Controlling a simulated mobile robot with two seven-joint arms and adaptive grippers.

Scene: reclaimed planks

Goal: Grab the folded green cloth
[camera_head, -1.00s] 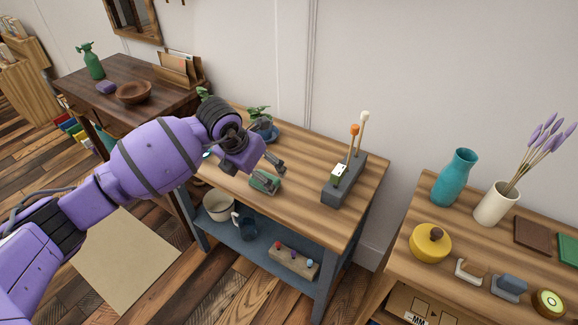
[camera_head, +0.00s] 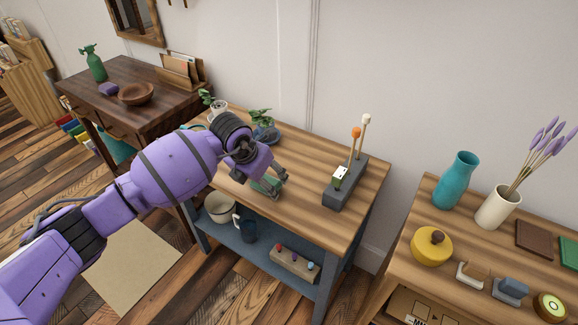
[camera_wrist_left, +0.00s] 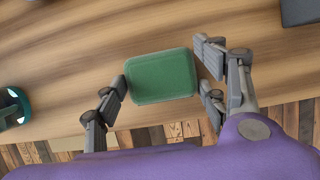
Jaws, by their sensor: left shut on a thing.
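The folded green cloth (camera_wrist_left: 161,76) is a small rounded block, seen whole in the left wrist view. In the head view the cloth (camera_head: 266,184) shows partly, at the front part of the wooden table top (camera_head: 318,215). My left gripper (camera_head: 275,190) reaches down over it from the left. In the left wrist view my left gripper (camera_wrist_left: 162,82) has its fingers on either side of the cloth, shut on it. I cannot tell whether the cloth is still touching the table. My right gripper is in neither view.
A grey block (camera_head: 345,187) holding upright sticks stands right of the gripper. Potted plants (camera_head: 262,128) stand at the back of the table. A second table with a yellow pot (camera_head: 431,246) is at right.

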